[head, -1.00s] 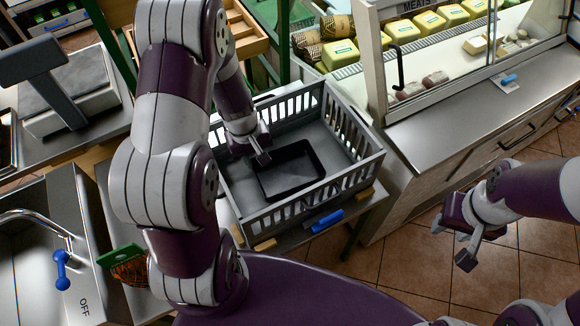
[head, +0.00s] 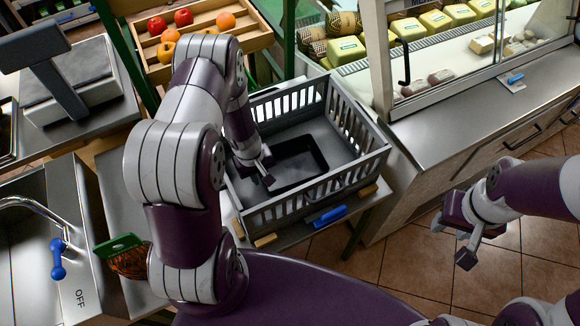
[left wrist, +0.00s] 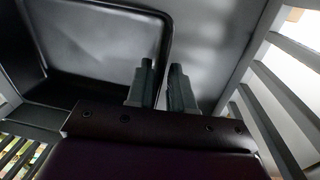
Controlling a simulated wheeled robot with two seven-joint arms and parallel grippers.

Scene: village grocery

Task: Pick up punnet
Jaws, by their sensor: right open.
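The punnet, a black rectangular tray (head: 300,164), lies in the grey slatted crate (head: 345,195) in the head view. It looks empty. My left gripper (head: 268,177) reaches down into the crate at the punnet's near left side and hides part of its rim. In the left wrist view the punnet (left wrist: 95,45) fills the upper left. The left fingers (left wrist: 161,85) stand close together, one on each side of the rim's line, with a narrow gap. Whether they touch the rim is unclear. My right gripper (head: 462,240) is open and empty, right of the crate over the floor.
A wooden fruit tray (head: 195,35) stands behind the crate. A green-topped net bag (head: 125,255) lies beside the sink. The crate's slatted walls surround my left gripper.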

